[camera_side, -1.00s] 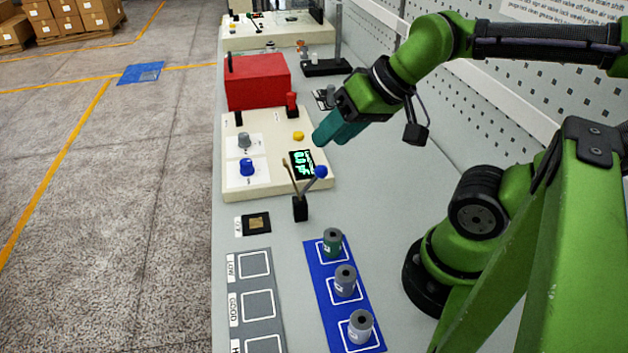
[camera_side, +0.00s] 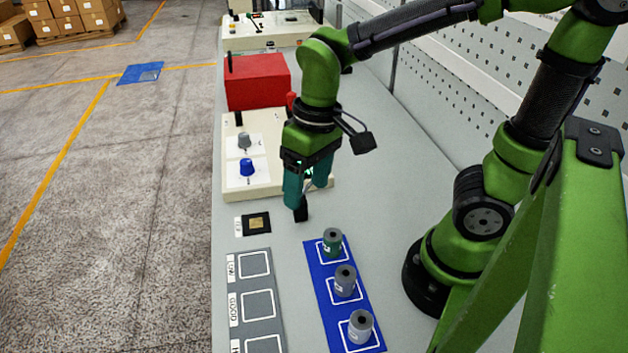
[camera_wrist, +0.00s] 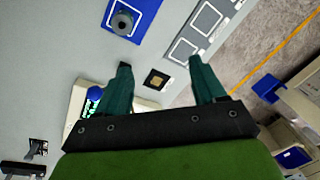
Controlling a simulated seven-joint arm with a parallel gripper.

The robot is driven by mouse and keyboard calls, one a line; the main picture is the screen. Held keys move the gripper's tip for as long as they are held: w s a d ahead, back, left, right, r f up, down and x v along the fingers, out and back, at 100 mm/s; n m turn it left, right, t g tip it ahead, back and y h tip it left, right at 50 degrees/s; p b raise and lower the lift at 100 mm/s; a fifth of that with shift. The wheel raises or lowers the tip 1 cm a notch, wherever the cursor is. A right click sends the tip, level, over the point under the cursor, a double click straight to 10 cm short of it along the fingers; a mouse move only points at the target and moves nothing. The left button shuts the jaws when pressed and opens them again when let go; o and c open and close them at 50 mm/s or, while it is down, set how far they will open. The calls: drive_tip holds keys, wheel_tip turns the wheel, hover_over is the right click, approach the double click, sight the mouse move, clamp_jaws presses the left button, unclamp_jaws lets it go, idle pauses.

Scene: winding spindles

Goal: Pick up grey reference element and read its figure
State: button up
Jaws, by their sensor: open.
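A grey knob-like piece (camera_side: 243,141) stands on a white patch of the cream tester box in the side view, behind a similar blue piece (camera_side: 247,167). Two grey spindles, a middle one (camera_side: 345,280) and a front one (camera_side: 361,326), stand upright on a blue mat (camera_side: 325,292). I cannot tell which grey piece is the reference element. My gripper (camera_side: 306,192) points down, open and empty, beside the tester's front right corner. In the wrist view its fingers (camera_wrist: 162,82) are spread apart, with nothing between them. The tester's display is hidden by my gripper in the side view.
A teal spindle (camera_side: 332,242) stands at the mat's back end. A grey strip with outlined squares (camera_side: 262,323) is in front. A red box (camera_side: 258,82) stands behind.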

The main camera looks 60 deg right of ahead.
sight(345, 273)
drive_tip(key=s+f+n+g+h, duration=0.1)
drive_tip(key=s+f+g, duration=0.1)
drive_tip(key=f, duration=0.2)
drive_tip(key=s+a+f+n+g+h, duration=0.1)
drive_tip(key=s+f+g, duration=0.1)
drive_tip(key=s+f, duration=0.1)
drive_tip(key=s+a+f+g, duration=0.1)
drive_tip(key=s+f+g, duration=0.1)
drive_tip(key=f, duration=0.3)
drive_tip(key=shift+s+a+f+n+h, duration=0.1)
drive_tip(key=shift+s+a+n+h, duration=0.1)
drive_tip(key=shift+n+h, duration=0.2)
drive_tip(key=shift+s+x, duration=0.2)
drive_tip(key=shift+x, duration=2.5)
drive_tip(key=shift+a, duration=0.15)
drive_tip(key=c, duration=1.1)
drive_tip(key=shift+o, duration=0.2)
